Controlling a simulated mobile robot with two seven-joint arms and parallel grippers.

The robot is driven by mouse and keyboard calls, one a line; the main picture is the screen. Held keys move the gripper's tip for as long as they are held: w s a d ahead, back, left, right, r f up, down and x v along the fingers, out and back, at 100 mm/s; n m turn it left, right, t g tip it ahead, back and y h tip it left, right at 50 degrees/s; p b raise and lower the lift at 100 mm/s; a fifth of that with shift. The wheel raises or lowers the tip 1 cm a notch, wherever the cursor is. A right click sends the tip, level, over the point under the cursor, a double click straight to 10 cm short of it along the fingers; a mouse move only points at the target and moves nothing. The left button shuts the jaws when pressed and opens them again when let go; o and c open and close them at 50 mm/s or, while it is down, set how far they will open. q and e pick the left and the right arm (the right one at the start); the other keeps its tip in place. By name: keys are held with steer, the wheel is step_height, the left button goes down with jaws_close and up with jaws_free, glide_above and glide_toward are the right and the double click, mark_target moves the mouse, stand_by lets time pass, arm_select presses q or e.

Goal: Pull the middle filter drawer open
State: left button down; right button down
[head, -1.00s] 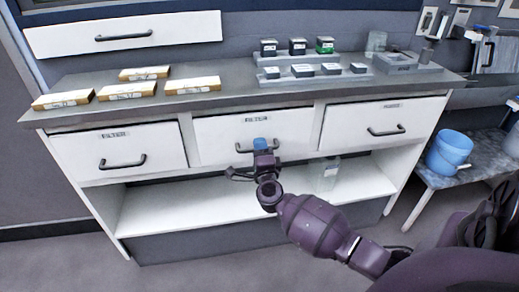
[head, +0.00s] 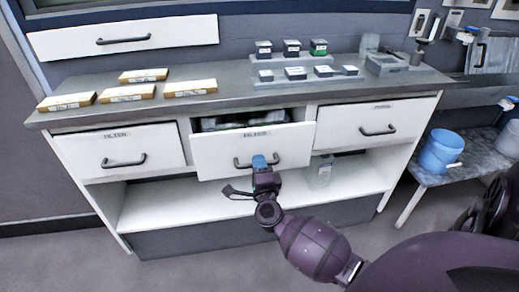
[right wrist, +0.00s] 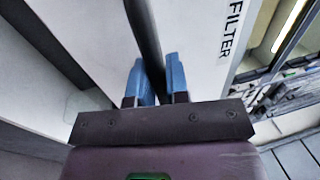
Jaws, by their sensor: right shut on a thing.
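The middle filter drawer (head: 218,155) has a white front with a label and stands partly open. Dark and pale contents show in the gap behind its front. Its black handle (head: 242,163) is a horizontal bar. My right gripper (head: 262,162) has blue fingertips and is shut on this handle. In the right wrist view, the blue fingers (right wrist: 156,82) sit on both sides of the dark handle bar (right wrist: 143,32). The word FILTER shows on the drawer front (right wrist: 205,50) there. My left gripper is not in view.
Shut drawers stand to the left (head: 90,155) and right (head: 345,128). The counter (head: 225,99) above holds several yellowish boxes (head: 128,92) and small dark-topped boxes. A clear container (head: 319,172) stands on the lower shelf. A blue bucket (head: 437,153) is on the side bench.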

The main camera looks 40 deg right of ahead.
arm_select(q)
steer(key=p, duration=0.1)
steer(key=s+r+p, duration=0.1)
steer(key=p, duration=0.1)
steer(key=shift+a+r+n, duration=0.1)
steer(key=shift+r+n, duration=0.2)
arm_select(e)
steer(key=r+v, duration=0.3)
steer(key=v, duration=1.2)
steer(key=shift+s+a, duration=0.2)
steer(key=shift+s, duration=0.25)
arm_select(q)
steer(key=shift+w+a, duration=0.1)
arm_select(e)
steer(key=c, duration=1.1)
jaws_free()
steer(key=v, duration=1)
steer(key=shift+s+a+f, duration=0.1)
steer(key=shift+s+a, duration=0.05)
steer(key=shift+s, duration=0.2)
